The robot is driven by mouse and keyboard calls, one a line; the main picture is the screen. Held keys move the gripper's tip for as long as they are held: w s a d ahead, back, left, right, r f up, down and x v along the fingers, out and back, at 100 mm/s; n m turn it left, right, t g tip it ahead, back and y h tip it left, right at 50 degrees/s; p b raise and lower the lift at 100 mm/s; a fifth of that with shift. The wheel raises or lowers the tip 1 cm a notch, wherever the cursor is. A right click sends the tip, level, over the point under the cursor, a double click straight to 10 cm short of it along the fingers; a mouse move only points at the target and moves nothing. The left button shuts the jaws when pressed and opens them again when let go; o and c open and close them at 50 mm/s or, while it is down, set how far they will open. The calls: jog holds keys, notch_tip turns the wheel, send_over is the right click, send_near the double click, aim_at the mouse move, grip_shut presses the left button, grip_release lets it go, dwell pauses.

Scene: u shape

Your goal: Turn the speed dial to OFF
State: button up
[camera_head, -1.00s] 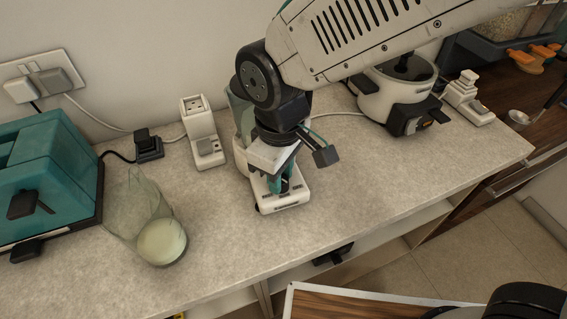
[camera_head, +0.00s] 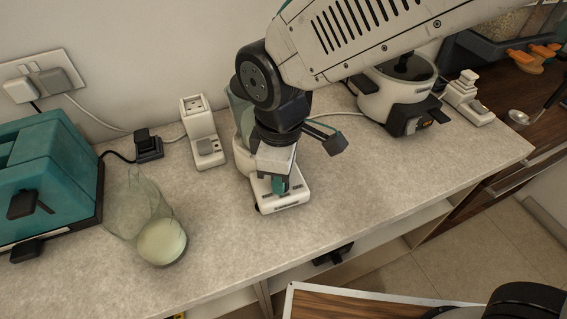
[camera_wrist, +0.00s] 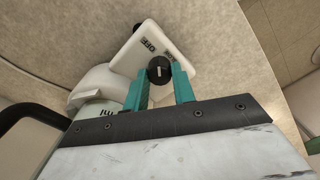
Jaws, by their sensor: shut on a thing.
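The speed dial (camera_wrist: 159,71) is a dark round knob with a light pointer mark, on the white front plate of an appliance base (camera_wrist: 140,45). "OFF" is printed on the plate beside the dial. My gripper (camera_wrist: 160,84) has its teal fingers on either side of the dial, shut on it. In the head view my gripper (camera_head: 279,186) is over the white base (camera_head: 285,205) and hides the dial. The pointer's exact setting is too small to read.
A white socket block (camera_head: 203,135) stands behind left. A white cooker (camera_head: 397,92) is behind right. The counter to the right front is clear.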

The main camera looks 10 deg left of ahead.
jog(key=o, duration=1)
jog(key=shift+r, duration=4)
